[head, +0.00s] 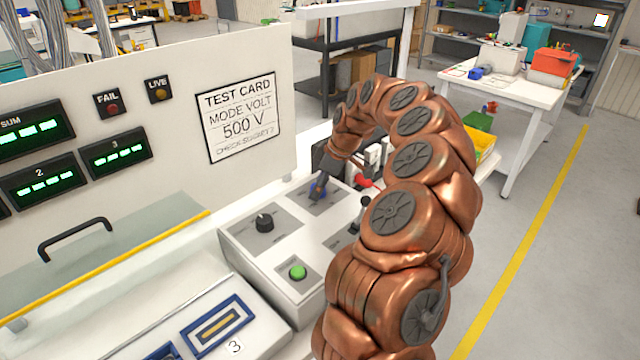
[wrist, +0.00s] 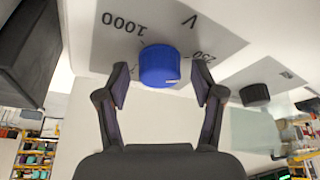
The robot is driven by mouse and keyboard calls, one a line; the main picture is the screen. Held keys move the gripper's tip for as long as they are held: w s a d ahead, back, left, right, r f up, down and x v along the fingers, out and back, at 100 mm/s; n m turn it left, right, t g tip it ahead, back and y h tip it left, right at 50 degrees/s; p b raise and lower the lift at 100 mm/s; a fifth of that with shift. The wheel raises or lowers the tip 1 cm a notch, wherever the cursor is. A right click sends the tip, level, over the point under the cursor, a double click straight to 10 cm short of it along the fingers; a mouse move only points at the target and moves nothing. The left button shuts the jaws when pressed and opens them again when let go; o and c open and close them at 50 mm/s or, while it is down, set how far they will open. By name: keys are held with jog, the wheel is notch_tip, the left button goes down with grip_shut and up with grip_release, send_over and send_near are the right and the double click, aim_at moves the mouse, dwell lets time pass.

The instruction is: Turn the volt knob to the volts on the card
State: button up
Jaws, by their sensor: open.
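The test card (head: 238,117) on the white panel reads "MODE VOLT" and "500 V"; its smaller last line is blurred. The blue volt knob (wrist: 158,66) sits on a grey plate marked "V", "1000" and "250"; other marks are partly hidden. A short white line shows at the knob's lower right edge in the wrist view. I cannot tell which mark it faces. My gripper (wrist: 160,88) is open, with one finger on each side of the knob and gaps between. In the head view, the knob (head: 317,191) is partly covered by my gripper (head: 322,182).
On the same sloped box are a black knob (head: 264,222), also in the wrist view (wrist: 254,95), and a green button (head: 297,272). A black lever (head: 362,210) stands close to my arm. A clear cover with a black handle (head: 75,238) is at the left.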

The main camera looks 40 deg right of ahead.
jog(key=c, duration=1.1)
jog(key=shift+c, duration=0.2)
jog(key=shift+f+m+b, duration=0.15)
jog(key=shift+m+b, duration=0.15)
jog(key=shift+b, duration=0.3)
